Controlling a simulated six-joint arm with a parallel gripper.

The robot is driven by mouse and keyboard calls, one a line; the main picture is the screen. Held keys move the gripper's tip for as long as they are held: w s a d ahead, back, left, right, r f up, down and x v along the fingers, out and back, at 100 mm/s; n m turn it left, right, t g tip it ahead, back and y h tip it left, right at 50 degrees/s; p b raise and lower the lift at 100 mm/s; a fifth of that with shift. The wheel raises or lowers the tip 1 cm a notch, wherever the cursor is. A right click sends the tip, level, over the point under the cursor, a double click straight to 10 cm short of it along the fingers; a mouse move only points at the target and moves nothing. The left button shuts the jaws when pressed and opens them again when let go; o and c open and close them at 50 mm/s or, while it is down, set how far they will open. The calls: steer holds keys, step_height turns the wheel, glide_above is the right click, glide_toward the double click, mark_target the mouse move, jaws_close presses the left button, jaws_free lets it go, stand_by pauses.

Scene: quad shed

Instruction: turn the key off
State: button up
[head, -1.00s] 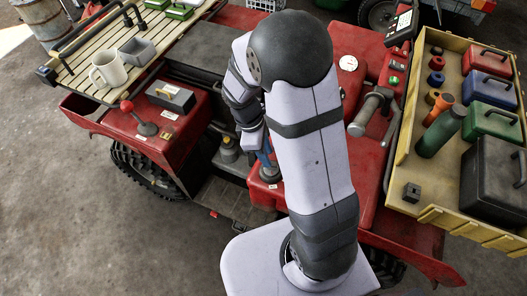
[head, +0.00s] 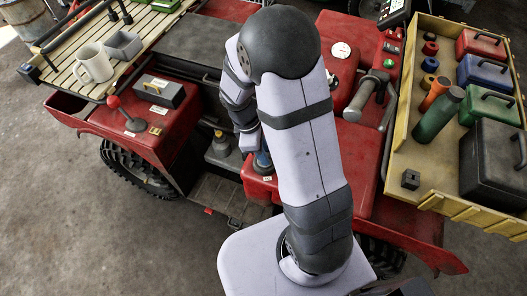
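No key can be made out in the head view. My arm crosses the middle of the picture and bends down on its left side toward the red body of the quad (head: 360,150). The end of my arm, with my gripper (head: 257,150), is low over the red body by a small white label. A small blue part (head: 263,160) shows right beside it, over a dark round base. My fingertips are mostly hidden, so their opening and any contact do not show.
A red-knobbed lever (head: 122,112) and a grey box (head: 159,91) stand on the left fender. A slatted rack with a mug (head: 93,62) is behind. A yellow tray (head: 435,195) with flasks and cases is on the right.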

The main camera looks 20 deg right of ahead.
jaws_close()
steer(key=n+p, duration=0.1)
steer(key=n, duration=0.2)
steer(key=shift+r+t+p, duration=0.1)
steer(key=shift+t+p, duration=0.2)
steer(key=shift+t, duration=0.1)
steer(key=shift+n, duration=0.9)
